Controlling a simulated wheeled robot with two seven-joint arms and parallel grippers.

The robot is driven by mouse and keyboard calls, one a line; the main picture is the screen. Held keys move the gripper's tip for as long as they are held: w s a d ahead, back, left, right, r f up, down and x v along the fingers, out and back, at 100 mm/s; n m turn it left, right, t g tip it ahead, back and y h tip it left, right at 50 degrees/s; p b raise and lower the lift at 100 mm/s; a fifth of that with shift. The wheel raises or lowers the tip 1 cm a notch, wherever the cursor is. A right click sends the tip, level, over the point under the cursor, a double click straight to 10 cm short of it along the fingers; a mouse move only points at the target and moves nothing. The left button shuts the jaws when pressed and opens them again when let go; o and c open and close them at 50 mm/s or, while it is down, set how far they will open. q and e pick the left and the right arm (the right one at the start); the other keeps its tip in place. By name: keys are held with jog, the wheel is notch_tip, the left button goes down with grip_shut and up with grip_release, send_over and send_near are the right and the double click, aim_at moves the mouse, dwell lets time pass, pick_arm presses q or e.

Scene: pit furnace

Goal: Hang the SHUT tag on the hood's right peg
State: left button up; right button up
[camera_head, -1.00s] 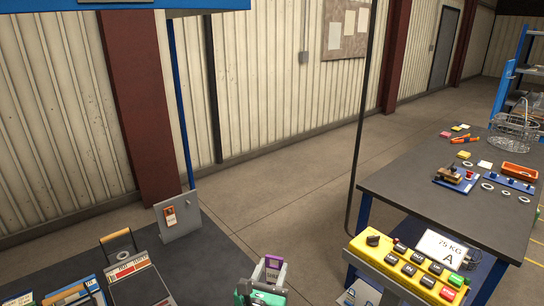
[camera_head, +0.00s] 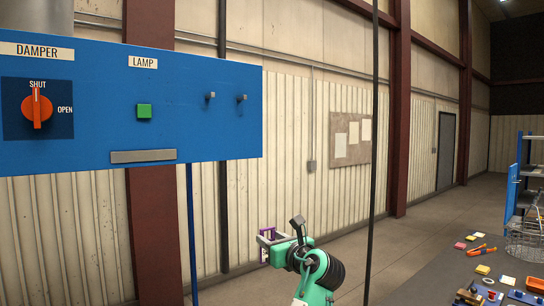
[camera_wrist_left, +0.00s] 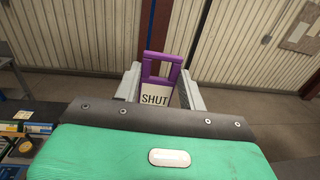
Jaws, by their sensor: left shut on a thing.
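The blue hood (camera_head: 200,110) fills the upper left of the head view. It bears two small pegs at its right end, a left peg (camera_head: 210,96) and a right peg (camera_head: 242,98); both are bare. My left gripper (camera_head: 265,240) is below the hood's right end, shut on the purple-framed SHUT tag (camera_head: 264,247). In the left wrist view the tag (camera_wrist_left: 156,92) stands upright between the fingers, its purple loop at the top and the word SHUT facing the camera. My right gripper is not in view.
The hood also carries an orange damper knob (camera_head: 37,111) pointing to SHUT and a green lamp button (camera_head: 144,111). A dark vertical cable (camera_head: 372,150) hangs right of my left arm. A bench (camera_head: 440,285) with loose small items stands at lower right.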

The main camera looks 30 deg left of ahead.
pick_arm(q)
notch_tip(320, 180, up, 23)
jog(key=n+g+y+p, duration=0.2)
jog(key=n+g+p, duration=0.1)
jog(key=g+p, duration=0.15)
jog(key=n+g+p, duration=0.1)
jog(key=g+p, duration=0.1)
send_near(246, 98)
jog(key=s, duration=0.2)
jog(key=shift+w+a+p, duration=0.2)
jog(key=shift+w+a, duration=0.3)
jog(key=shift+a, duration=0.9)
jog(key=shift+w+a+p, duration=0.2)
jog(key=shift+w+a, duration=0.35)
jog(key=shift+a, duration=0.8)
jog(key=shift+w+a+p, duration=0.2)
jog(key=shift+w+a, duration=0.3)
jog(key=shift+a, duration=0.9)
jog(key=shift+w+a+f, duration=0.25)
jog(key=shift+a+f, duration=0.25)
jog(key=shift+a, duration=0.1)
